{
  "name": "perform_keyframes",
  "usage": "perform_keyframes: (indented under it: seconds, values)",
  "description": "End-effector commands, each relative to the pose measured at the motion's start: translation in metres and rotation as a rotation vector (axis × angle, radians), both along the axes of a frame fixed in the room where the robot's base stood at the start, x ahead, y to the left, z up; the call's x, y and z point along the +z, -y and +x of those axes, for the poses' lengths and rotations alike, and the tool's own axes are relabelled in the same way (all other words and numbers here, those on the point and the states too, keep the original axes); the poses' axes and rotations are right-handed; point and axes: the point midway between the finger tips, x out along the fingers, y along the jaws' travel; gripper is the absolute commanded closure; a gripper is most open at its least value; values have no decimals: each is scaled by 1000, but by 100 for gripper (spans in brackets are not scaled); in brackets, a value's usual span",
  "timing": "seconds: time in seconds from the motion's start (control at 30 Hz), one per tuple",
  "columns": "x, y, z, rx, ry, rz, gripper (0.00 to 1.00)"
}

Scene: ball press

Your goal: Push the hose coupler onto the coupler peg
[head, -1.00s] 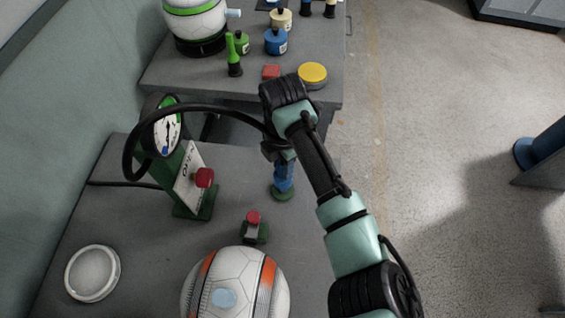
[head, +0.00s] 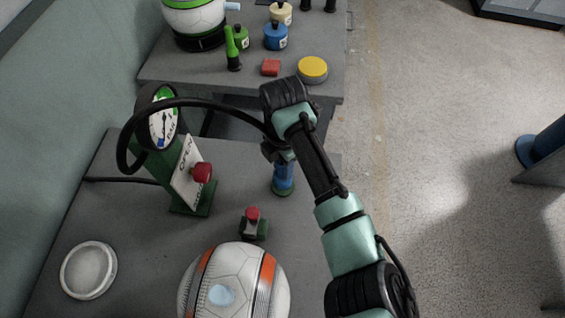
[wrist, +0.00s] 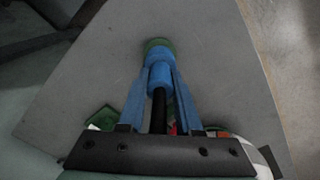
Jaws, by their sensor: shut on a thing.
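The hose coupler (wrist: 159,79) is a blue cylinder on the end of a black hose (wrist: 159,109). My gripper (wrist: 160,72) has blue fingers on both sides of it and is shut on it. The coupler peg stands just beyond the fingertips on a green round base (wrist: 157,43), with a blue part above the base. The coupler is in line with the peg and looks close to or touching it; I cannot tell how far it is seated. In the head view my gripper (head: 283,172) points down over the green base (head: 283,190), partly hidden by my arm.
A green gauge stand (head: 183,180) with a red knob (head: 202,173) is to the left, the hose looping past it. A small red-topped block (head: 253,223) and a white-orange ball (head: 233,285) are nearer. A white dish (head: 88,270) lies at left.

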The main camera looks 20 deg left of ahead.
Motion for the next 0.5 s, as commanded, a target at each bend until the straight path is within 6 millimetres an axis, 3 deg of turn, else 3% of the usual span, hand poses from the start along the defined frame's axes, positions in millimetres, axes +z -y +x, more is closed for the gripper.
perform_keyframes:
  seconds: [0.47,0.5]
  values:
    - [-13,0,0,0,0,1,100]
    - [-12,0,0,0,0,1,63]
